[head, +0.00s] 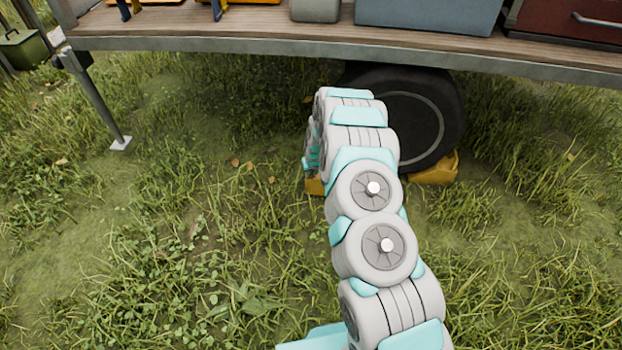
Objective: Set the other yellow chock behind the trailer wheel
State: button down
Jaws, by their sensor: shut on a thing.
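The trailer wheel (428,112) is a black tyre under the trailer bed, partly hidden by my arm. One yellow chock (437,170) sits on the grass at the wheel's lower right, against or very close to the tyre. Another yellow chock (315,187) shows low at the wheel's left, mostly hidden behind my arm. My gripper (311,163) points down at the far end of my arm and is shut on this left chock. Its fingertips are largely hidden. I cannot tell whether this chock touches the tyre or rests fully on the ground.
The trailer bed (250,38) spans the top, just above the wheel and my arm. It carries a blue box (428,14), a dark red box (570,22) and other items. A support leg (95,100) stands at left. Open grass lies in front.

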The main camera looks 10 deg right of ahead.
aim_at(311, 178)
jog(key=shift+a+f+b, duration=0.1)
jog(key=shift+f+b, duration=0.3)
jog(key=shift+f, duration=1.3)
jog(key=shift+f, duration=0.2)
jog(key=c, duration=0.8)
grip_release()
jog(key=shift+r, duration=0.15)
